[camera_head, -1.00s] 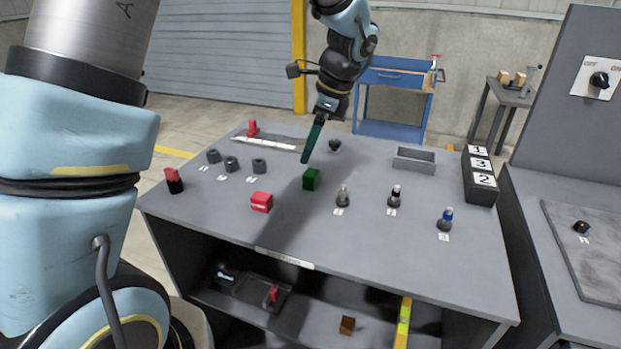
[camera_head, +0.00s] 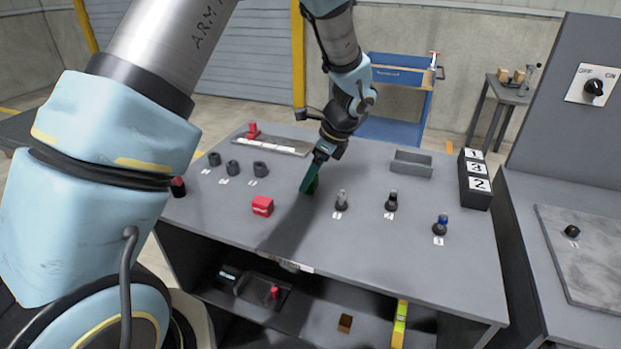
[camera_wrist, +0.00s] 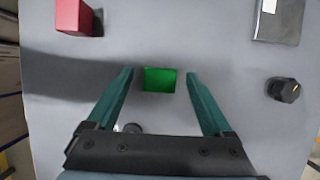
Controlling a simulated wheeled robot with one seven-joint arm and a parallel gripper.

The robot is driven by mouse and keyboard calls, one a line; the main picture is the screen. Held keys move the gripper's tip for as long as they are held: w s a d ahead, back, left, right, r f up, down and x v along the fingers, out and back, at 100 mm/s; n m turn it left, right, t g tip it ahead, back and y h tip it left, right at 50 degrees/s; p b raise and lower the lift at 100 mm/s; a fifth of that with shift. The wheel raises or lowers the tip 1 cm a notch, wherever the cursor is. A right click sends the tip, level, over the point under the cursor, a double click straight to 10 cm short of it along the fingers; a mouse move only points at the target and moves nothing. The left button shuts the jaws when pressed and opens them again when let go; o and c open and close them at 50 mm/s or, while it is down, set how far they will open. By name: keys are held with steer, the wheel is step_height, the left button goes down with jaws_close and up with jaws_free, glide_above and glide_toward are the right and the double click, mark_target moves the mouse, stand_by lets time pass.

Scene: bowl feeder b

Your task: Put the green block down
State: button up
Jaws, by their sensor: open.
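The green block (camera_wrist: 160,79) sits on the grey tabletop in the wrist view, between the tips of my gripper (camera_wrist: 160,76). The two teal fingers are spread wide, with a gap on each side of the block. In the head view my gripper (camera_head: 310,180) points down at the middle of the table (camera_head: 400,250). There the fingers cover most of the green block (camera_head: 313,187), and only a small part of it shows. I cannot tell the exact height of the fingertips above the table.
A red block (camera_head: 262,206) lies to the left of the gripper. Several dark cylinders (camera_head: 233,167) stand farther left. Small knobbed parts (camera_head: 391,202) stand to the right, with a grey tray (camera_head: 411,164) and numbered black box (camera_head: 475,180) behind. Bare tabletop lies in front.

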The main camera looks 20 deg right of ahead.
steer(key=shift+w+a+f, duration=0.1)
steer(key=shift+a+f, duration=0.05)
steer(key=shift+f, duration=0.45)
jaws_close()
